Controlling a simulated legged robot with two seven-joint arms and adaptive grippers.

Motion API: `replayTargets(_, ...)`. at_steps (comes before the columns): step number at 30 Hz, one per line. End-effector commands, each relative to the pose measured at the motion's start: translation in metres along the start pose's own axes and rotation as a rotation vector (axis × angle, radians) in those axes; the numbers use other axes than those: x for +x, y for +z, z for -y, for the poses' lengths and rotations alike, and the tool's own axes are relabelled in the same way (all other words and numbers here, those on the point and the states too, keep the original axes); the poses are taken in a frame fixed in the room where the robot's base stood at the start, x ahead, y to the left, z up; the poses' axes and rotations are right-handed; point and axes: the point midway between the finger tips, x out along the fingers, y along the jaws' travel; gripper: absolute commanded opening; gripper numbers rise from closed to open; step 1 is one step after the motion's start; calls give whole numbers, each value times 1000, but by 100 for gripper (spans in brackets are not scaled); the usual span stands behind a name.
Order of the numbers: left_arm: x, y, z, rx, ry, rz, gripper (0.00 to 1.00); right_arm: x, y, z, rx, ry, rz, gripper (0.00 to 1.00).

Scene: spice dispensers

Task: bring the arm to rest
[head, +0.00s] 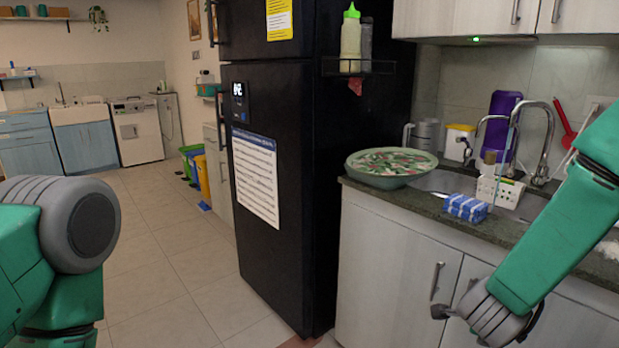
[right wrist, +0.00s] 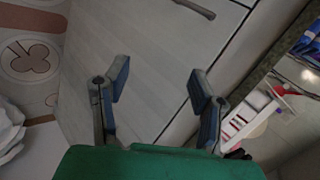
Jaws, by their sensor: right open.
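My right arm (head: 560,225) comes in from the right of the head view and hangs down in front of the sink cabinet. In the right wrist view my right gripper (right wrist: 157,80) is open. Its two fingers stand well apart with nothing between them, and the pale cabinet front (right wrist: 150,45) shows behind. In the head view the right arm's grey end is low at the bottom edge, in front of the cabinet doors (head: 395,270). My left arm (head: 75,225) is folded at the left edge. Its gripper is out of view.
A black fridge (head: 300,200) stands in the middle, with a side rack (head: 358,67) holding a green-capped bottle (head: 350,38). The counter holds a large bowl (head: 390,167), a blue-and-white pack (head: 465,207) and a sink (head: 445,182). Tiled floor (head: 165,265) is clear to the left.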

Motion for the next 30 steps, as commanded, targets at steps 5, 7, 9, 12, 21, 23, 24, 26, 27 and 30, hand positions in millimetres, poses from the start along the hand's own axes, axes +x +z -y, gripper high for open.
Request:
replayTargets(5,0,0,0,0,0,0,40,10,-26,-141,-821,146,180,52)
replayTargets(7,0,0,0,0,0,0,40,3,-40,-193,-1114,196,289,52)
replayTargets(9,0,0,0,0,0,0,40,-10,-56,-239,-1371,236,411,52)
replayTargets(12,0,0,0,1,0,0,40,-33,-77,-292,-1669,274,590,52)
replayTargets(21,0,0,0,0,0,0,40,-79,-108,-356,-2038,291,888,52)
replayTargets(23,0,0,0,0,0,0,40,-80,-108,-357,-2045,289,896,52)
replayTargets(24,0,0,0,0,0,0,40,-80,-108,-357,-2046,288,897,52)
replayTargets(26,0,0,0,0,0,0,40,-79,-109,-357,-2043,287,897,52)
replayTargets(27,0,0,0,0,0,0,40,-78,-109,-357,-2042,286,898,52)
replayTargets(30,0,0,0,0,0,0,40,-77,-110,-356,-2040,286,898,52)
